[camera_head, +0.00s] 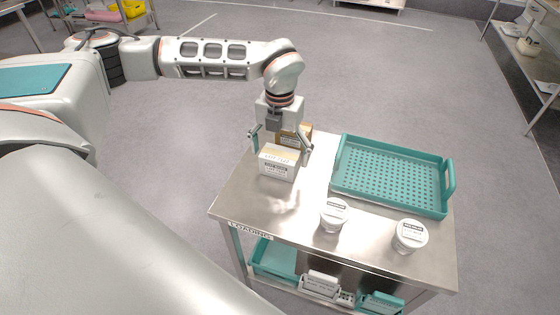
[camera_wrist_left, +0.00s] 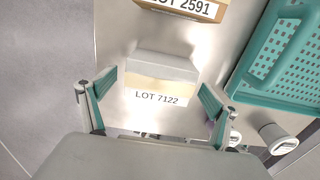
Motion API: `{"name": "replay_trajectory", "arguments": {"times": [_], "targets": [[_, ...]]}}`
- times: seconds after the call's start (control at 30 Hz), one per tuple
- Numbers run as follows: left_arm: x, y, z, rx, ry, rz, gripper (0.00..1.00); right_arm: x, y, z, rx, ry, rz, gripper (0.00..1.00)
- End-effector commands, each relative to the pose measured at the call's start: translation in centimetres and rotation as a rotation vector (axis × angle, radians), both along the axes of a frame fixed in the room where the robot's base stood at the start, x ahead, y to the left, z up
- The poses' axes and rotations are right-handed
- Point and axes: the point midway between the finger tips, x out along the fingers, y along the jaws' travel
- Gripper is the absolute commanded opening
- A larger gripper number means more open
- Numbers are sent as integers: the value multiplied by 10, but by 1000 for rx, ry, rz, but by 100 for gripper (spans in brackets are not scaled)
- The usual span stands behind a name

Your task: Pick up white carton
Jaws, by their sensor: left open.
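The white carton (camera_head: 279,163) stands on the left part of the metal table. In the left wrist view the white carton (camera_wrist_left: 160,82) shows a tan tape band and the label LOT 7122. My left gripper (camera_head: 281,143) is open above the carton, with one finger on each side of it. In the left wrist view the fingers (camera_wrist_left: 153,104) are spread wider than the carton, with gaps on both sides. I cannot tell how far the fingertips are above the tabletop. My right gripper is not in view.
A brown carton (camera_head: 304,132) stands right behind the white one, labelled LOT 2591 in the left wrist view (camera_wrist_left: 186,8). A teal perforated tray (camera_head: 447,208) lies at the right. Two white-lidded tubs (camera_head: 334,214) (camera_head: 409,236) stand at the front. The metal table (camera_head: 270,214) is bare at its front left.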

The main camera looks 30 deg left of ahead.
Motion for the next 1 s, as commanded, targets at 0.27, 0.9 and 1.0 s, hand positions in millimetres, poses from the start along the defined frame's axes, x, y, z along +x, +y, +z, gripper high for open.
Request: {"name": "replay_trajectory", "arguments": {"times": [0.27,0.9,1.0], "targets": [[0,0,-6,-1,-1,0,89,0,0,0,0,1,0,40],[1,0,-1,-1,-3,0,42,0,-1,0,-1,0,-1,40],[1,0,7,-1,-4,0,42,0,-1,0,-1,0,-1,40]]}}
